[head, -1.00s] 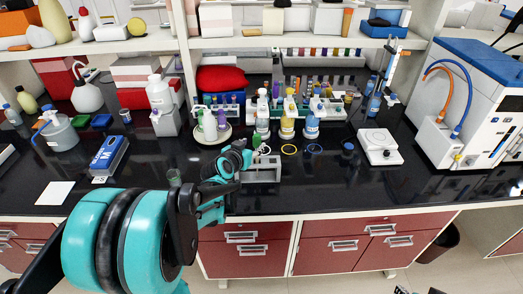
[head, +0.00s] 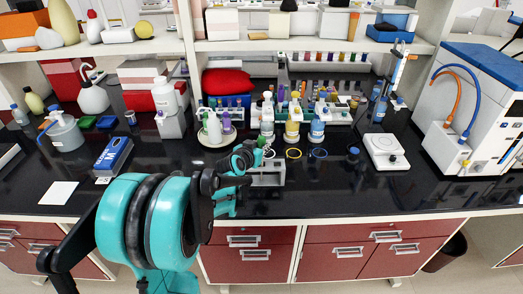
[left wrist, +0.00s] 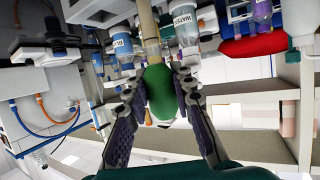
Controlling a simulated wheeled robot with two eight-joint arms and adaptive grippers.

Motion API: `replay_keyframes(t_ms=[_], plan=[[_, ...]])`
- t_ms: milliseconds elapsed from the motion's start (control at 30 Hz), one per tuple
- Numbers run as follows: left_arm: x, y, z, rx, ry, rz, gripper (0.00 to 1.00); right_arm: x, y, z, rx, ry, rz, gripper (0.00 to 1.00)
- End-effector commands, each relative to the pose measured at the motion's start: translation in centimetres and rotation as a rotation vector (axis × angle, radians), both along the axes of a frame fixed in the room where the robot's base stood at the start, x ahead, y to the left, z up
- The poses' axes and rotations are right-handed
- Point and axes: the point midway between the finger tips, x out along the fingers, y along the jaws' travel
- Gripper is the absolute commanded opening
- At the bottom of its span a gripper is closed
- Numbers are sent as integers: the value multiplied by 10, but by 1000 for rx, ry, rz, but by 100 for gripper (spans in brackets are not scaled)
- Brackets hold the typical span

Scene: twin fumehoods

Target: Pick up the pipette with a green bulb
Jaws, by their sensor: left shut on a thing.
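The pipette's green bulb (left wrist: 160,92) fills the middle of the left wrist view, between the two dark fingers of my left gripper (left wrist: 160,108). The fingers are shut on the bulb from both sides. In the head view my left gripper (head: 250,155) is over the bench at the left end of a small grey rack (head: 268,177). Only a small bit of green shows there beside the fingers, so the pipette's shaft and how far it sits in the rack cannot be told. My right gripper is out of view.
Wash bottles with yellow (head: 292,129) and blue (head: 316,131) labels stand behind the rack. A plate with small bottles (head: 216,136) is to their left. A white hotplate-like device (head: 386,151) and a large blue-topped machine (head: 470,115) are at right. The front bench is mostly clear.

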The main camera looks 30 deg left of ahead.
Motion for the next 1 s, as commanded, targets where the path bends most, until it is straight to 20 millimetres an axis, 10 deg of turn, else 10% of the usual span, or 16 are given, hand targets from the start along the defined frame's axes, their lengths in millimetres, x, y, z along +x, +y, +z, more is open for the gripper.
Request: replay_keyframes(t_ms=[367,1000], plan=[[0,0,25,0,0,0,10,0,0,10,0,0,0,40],[0,0,161,0,0,0,10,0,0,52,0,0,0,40]])
